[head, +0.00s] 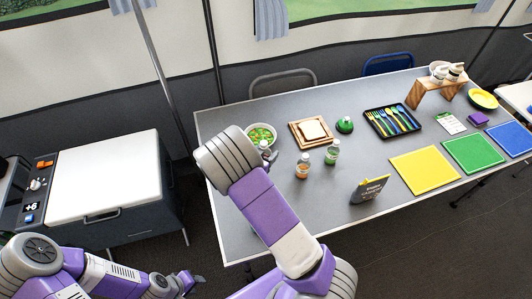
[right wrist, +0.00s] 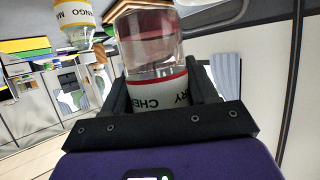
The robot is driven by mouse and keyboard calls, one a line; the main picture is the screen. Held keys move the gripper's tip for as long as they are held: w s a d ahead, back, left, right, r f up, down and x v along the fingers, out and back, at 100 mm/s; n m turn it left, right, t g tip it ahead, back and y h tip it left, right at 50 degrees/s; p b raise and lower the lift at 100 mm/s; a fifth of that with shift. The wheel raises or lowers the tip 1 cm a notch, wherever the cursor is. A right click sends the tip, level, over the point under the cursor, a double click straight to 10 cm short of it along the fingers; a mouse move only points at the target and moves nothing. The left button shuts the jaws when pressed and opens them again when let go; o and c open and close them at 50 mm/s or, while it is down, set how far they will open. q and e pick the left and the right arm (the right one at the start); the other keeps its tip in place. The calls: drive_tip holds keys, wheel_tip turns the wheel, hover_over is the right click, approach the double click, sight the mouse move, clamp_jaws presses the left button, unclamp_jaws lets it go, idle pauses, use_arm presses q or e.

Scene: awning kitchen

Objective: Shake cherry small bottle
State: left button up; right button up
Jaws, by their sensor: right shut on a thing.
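The cherry bottle (right wrist: 150,50) has clear walls, reddish liquid and a white label with a red band reading "CHE…RY". My right gripper (right wrist: 160,88) is shut on it, with a dark finger on each side of the label. In the head view my right arm reaches over the table's left part and its wrist hides the right gripper and most of the bottle. A small bit of a bottle top (head: 264,146) shows beside the wrist. My left gripper (head: 190,280) is low at the left, away from the table; its jaws are too small to read.
An orange bottle (head: 302,166) and a green bottle (head: 332,152) stand right of my right arm. A bowl (head: 273,130), bread board (head: 294,141), cutlery tray (head: 368,115) and dark sign (head: 368,190) are on the table (head: 233,240). A white-topped cooler (head: 102,175) stands left.

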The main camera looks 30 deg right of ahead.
sight(262, 145)
drive_tip(key=shift+r+p, duration=2.75)
drive_tip(key=shift+r, duration=0.45)
